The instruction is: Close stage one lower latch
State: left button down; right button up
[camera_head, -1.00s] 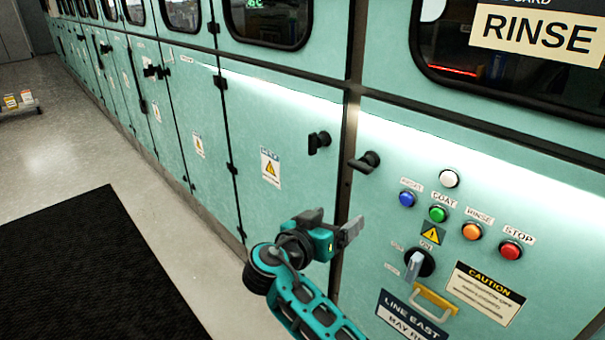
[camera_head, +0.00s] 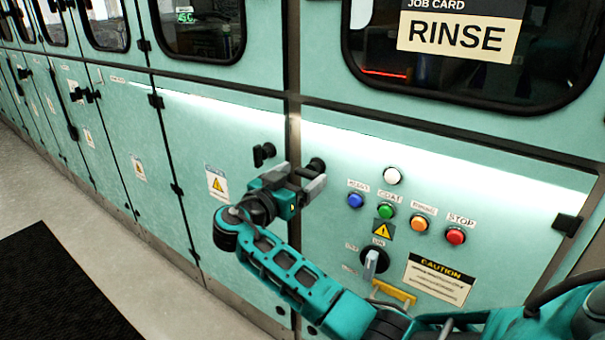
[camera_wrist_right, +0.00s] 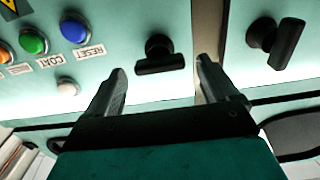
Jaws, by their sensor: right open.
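A black latch handle (camera_head: 317,163) is on the lower teal panel with the buttons, near the door seam. My right gripper (camera_head: 304,179) is just in front of it, open and empty, and partly hides it. In the right wrist view this latch (camera_wrist_right: 160,56) shows beyond and between the two open fingers, its bar lying roughly level. I see no clear contact. A second black latch (camera_head: 264,153) is on the neighbouring door to the left; it also shows at the right of the right wrist view (camera_wrist_right: 274,42), its bar tilted. My left gripper is out of view.
Right of the latch are a white button (camera_head: 393,176), several coloured buttons, a rotary switch (camera_head: 374,262) and a yellow handle (camera_head: 393,292). A RINSE card (camera_head: 456,38) hangs on the window above. A black mat (camera_head: 65,285) lies on open floor at left.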

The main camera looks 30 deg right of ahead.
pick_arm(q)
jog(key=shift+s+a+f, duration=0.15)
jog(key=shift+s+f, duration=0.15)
pick_arm(e)
jog(key=shift+w+d, duration=0.25)
jog(key=shift+d, duration=0.4)
jog(key=shift+c, duration=0.5)
jog(key=c, duration=1)
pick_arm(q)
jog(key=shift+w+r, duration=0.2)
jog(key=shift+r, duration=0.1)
pick_arm(e)
jog(key=shift+o, duration=0.2)
